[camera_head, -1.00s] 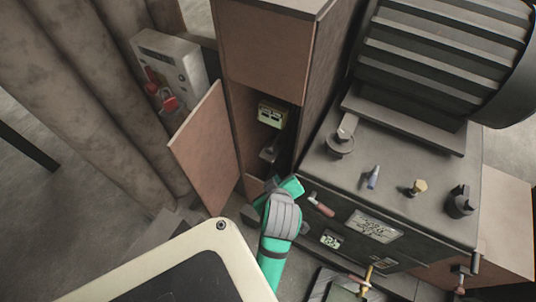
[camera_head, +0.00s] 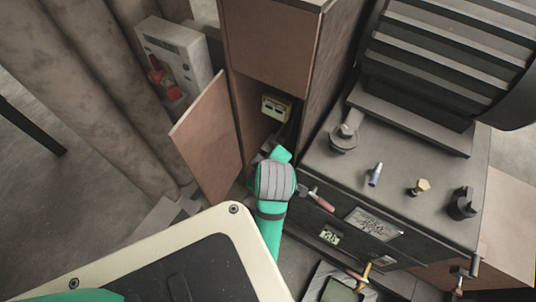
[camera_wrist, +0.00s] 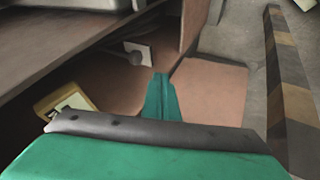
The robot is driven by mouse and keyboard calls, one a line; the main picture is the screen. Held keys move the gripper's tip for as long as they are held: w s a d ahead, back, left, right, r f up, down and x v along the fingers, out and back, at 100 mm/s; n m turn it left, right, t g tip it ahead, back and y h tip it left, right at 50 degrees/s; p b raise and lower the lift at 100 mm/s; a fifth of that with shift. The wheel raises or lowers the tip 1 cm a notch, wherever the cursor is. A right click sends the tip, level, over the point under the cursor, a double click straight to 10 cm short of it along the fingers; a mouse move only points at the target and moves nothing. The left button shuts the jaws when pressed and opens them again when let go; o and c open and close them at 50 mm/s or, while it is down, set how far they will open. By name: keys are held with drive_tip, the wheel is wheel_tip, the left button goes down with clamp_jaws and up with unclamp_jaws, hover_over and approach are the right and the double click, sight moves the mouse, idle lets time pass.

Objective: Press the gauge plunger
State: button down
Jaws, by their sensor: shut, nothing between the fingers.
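A yellow-framed gauge box (camera_head: 277,107) sits inside the open cabinet, and it also shows at the left of the wrist view (camera_wrist: 66,103). I see a gap in the picture, but cannot tell the depth. In the head view my arm's wrist hides most of the gripper and the lower cabinet.
The cabinet door (camera_head: 213,138) hangs open on the left. A machine top (camera_head: 400,175) with several fittings stands close on the right, a red-handled tool (camera_head: 322,200) at its front. A wall box (camera_head: 172,62) with a red padlock is at the upper left.

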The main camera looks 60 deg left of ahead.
sight(273, 143)
drive_tip(key=w+a+f, duration=0.5)
drive_tip(key=a+f, duration=0.2)
drive_tip(key=shift+w+f, duration=0.15)
drive_tip(key=shift+a, duration=0.1)
idle(0.3)
